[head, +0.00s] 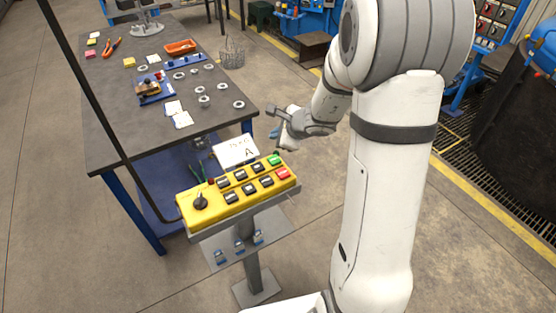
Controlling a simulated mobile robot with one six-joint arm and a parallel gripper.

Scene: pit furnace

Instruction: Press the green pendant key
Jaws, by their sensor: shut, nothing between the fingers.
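The yellow pendant box (224,209) lies on a grey stand in the head view, with a black rotary knob at its left end and several black keys. The green pendant key (274,159) is at the box's far right corner, beside the red key (283,174). A white card (236,151) with handwriting stands behind the box. My gripper (276,133) is shut and empty, just beyond the box and above the green key in the picture. It looks apart from the key, but its exact height over it cannot be told.
A dark workbench (125,114) with rings, cards and tools stands behind and left of the pendant. A black cable (85,90) runs down to the box's left side. A wire basket (232,53) stands beyond the bench.

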